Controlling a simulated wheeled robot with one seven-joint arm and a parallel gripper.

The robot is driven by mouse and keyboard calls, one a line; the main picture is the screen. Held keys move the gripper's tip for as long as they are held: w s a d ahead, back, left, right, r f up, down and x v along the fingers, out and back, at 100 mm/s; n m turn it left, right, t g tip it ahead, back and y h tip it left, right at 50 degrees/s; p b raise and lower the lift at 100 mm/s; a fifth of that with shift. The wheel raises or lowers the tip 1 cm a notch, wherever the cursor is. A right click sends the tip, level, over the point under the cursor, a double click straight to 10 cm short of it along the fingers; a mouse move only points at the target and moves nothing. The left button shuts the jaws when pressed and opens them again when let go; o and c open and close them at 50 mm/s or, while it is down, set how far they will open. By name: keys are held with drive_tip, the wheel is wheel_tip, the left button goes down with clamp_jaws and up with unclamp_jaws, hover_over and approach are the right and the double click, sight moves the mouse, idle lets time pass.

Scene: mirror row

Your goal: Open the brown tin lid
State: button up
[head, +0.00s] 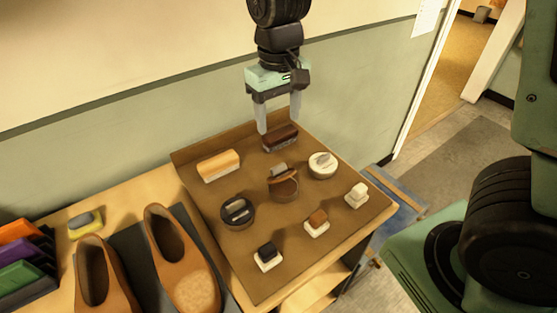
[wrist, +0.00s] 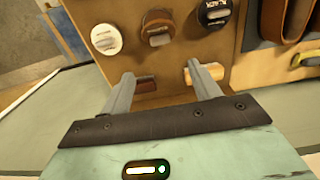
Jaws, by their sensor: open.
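The brown tin (head: 285,193) stands in the middle of the brown board, with a brown lid (head: 290,179) that has a grey raised grip on top. The lid looks tilted in the head view; I cannot tell how firmly it sits. The tin also shows in the wrist view (wrist: 157,22), near the top. My gripper (head: 279,127) is open and empty, pointing down above the back edge of the board, behind the brown tin and apart from it. Its fingers also show in the wrist view (wrist: 159,72).
A dark brown brush (head: 281,137) lies beneath my fingers; a light wooden brush (head: 219,162) lies to its left. A white tin (head: 322,165) and a black tin (head: 237,212) flank the brown tin. Several small daubers (head: 316,222) line the front. Shoes (head: 180,262) stand at left.

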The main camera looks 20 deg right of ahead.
sight(278, 166)
wheel_tip(278, 166, down, 13)
drive_tip(key=shift+f+p, duration=0.2)
drive_tip(key=shift+p, duration=0.25)
clamp_jaws()
